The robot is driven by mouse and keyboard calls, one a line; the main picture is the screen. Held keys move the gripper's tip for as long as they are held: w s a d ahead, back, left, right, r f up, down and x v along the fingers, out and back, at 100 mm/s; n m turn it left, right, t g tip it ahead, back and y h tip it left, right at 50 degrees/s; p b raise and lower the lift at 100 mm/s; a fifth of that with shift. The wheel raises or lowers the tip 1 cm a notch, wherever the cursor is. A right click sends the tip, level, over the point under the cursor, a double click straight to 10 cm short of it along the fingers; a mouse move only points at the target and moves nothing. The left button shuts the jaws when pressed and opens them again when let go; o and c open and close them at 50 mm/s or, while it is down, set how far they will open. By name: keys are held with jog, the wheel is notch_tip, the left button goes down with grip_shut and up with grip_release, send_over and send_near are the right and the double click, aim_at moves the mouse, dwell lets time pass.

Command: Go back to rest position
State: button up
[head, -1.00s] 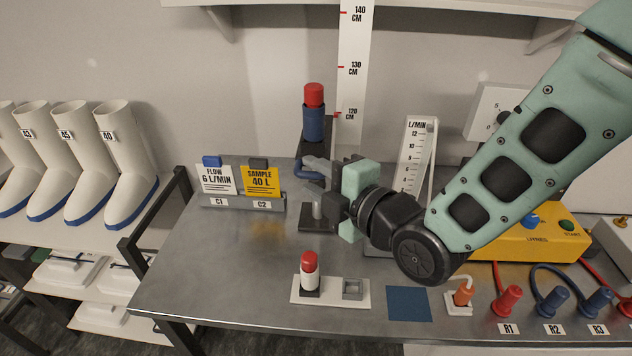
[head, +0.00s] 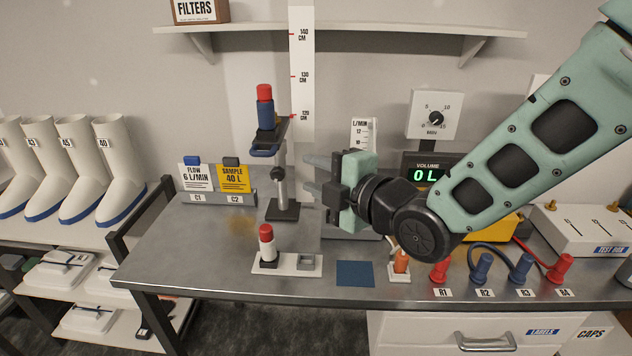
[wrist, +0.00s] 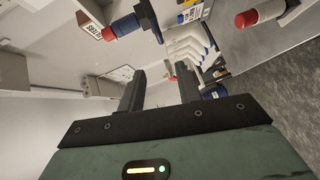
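My gripper (head: 312,174) hangs above the steel bench (head: 215,260), right of the stand, with its dark fingers pointing left. In the wrist view its two fingers (wrist: 160,86) are apart with nothing held between them. A blue tube with a red cap (head: 265,108) sits upright in the holder on top of the metal stand (head: 281,190); it also shows in the wrist view (wrist: 122,27). A white tube with a red cap (head: 267,246) stands upright in the left place of a small white rack (head: 290,265).
The card holder (head: 215,199) stands at the back left. A blue mat (head: 355,274), an orange plug (head: 401,262) and red and blue plugs (head: 481,268) line the front. A volume display (head: 432,172) reads 0 L. A shelf (head: 390,31) with a filters box overhangs the bench.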

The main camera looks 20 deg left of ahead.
dwell(0.3)
jog(key=s+d+f+m+g+h, duration=0.2)
jog(key=s+d+m+h, duration=0.2)
jog(key=d, duration=0.5)
jog(key=s+d+f+m+g+h+b, duration=0.1)
jog(key=s+d+f+m+g+h, duration=0.1)
jog(key=s+d+m+h, duration=0.3)
jog(key=s+d+f+m+g+h, duration=0.3)
jog(key=s+d+m+g+h, duration=0.1)
jog(key=s+d+m, duration=0.7)
jog(key=s+d, duration=0.2)
jog(key=d, duration=0.2)
jog(key=shift+s, duration=0.3)
